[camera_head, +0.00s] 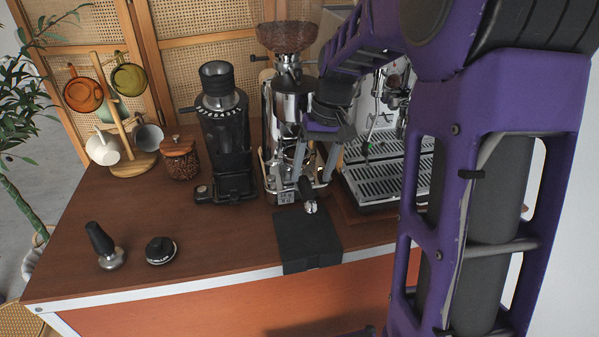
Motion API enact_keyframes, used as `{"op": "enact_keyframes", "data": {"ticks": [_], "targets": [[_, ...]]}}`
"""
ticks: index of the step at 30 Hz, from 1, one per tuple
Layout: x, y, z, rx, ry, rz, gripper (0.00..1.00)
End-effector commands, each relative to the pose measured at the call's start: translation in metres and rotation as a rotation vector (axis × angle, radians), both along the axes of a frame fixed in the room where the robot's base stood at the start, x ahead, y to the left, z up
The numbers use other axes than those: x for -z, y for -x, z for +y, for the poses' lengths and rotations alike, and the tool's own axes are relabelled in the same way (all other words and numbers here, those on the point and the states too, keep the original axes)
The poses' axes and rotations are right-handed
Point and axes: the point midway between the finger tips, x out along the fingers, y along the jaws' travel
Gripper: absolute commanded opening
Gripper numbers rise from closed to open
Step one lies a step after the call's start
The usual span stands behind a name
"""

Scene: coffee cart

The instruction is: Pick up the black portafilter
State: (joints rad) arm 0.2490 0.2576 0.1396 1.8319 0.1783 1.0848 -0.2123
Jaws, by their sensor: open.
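The black portafilter (306,189) shows as a short black handle with a bright metal end, pointing toward the front at the base of the chrome grinder (283,105). Its far end is hidden behind my gripper and the grinder. My gripper (317,175) reaches down in front of the grinder. Its two grey fingers are apart, one to the left and one to the right of the handle. They look open, and I cannot tell if either touches it.
A black tamping mat (309,241) lies at the counter's front edge. An espresso machine (385,165) with drip tray stands right, partly behind my arm. A black grinder (223,130), wooden-lidded jar (179,158), tamper (104,248) and mug stand (128,125) are left.

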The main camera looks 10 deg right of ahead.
Motion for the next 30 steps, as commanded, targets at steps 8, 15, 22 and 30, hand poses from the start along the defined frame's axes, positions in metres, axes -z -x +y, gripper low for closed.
{"op": "enact_keyframes", "data": {"ticks": [8,15,22,30], "targets": [[0.040,0.007,0.009,-0.001,-0.001,0.005,0.73],[0.048,0.006,0.011,0.000,0.000,0.001,0.73],[0.047,0.006,0.011,0.000,0.000,0.001,0.51],[0.047,0.006,0.011,0.000,0.000,0.001,0.03]]}}
